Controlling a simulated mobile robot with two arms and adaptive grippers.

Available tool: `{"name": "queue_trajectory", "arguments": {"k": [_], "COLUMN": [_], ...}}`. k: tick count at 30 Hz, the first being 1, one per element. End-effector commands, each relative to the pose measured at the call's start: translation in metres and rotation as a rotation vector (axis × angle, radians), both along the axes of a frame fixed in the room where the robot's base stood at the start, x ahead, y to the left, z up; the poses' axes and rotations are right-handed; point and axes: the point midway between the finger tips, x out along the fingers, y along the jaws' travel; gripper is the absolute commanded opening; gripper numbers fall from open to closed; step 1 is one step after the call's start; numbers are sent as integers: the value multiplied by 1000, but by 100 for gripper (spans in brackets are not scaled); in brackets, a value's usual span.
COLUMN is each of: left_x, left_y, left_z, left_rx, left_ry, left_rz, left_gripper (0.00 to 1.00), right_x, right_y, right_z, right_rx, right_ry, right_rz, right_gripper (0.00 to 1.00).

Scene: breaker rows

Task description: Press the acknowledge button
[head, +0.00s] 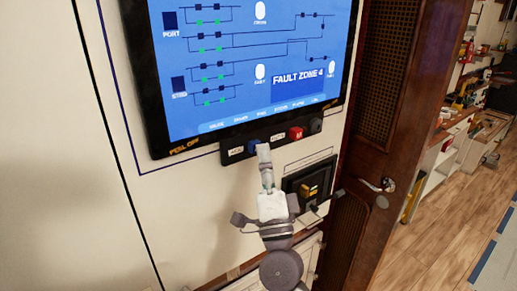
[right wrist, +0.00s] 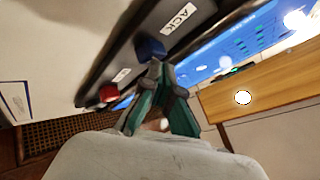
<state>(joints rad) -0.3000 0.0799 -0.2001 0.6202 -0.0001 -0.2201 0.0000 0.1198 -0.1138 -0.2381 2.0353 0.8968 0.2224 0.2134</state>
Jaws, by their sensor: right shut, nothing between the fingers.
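The acknowledge button is a blue button (head: 253,145) on a black strip below the wall screen. In the right wrist view the blue button (right wrist: 150,47) sits beside a white label reading ACK (right wrist: 180,18). My right gripper (head: 264,151) is shut and empty, and its tips are right at the blue button, partly covering it in the head view. In the right wrist view the closed fingertips (right wrist: 155,76) are just below the button. I cannot tell whether they touch it. My left gripper is in neither view.
A red button (head: 296,133) and a dark knob (head: 316,125) sit to the right on the same strip. The screen (head: 250,60) above shows FAULT ZONE 4. A black box with a yellow part (head: 309,188) is mounted below. A wooden door (head: 385,110) stands at right.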

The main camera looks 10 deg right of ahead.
Motion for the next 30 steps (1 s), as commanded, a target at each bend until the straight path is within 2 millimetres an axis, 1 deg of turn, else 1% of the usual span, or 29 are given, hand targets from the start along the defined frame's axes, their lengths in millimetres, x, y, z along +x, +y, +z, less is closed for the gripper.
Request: {"name": "queue_trajectory", "arguments": {"k": [2, 18, 22, 30], "left_x": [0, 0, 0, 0], "left_y": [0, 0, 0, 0], "left_z": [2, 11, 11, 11], "left_rx": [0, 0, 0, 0], "left_ry": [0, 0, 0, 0], "left_rz": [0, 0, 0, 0], "left_gripper": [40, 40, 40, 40], "right_x": [-4, -52, -56, -56], "right_y": [-1, -19, -20, -20], "right_z": [0, 0, 0, 0], "right_rx": [-1, -1, 0, 0], "right_ry": [2, 1, 0, 0], "right_rz": [0, 0, 0, 0], "right_gripper": [0, 0, 0, 0]}}
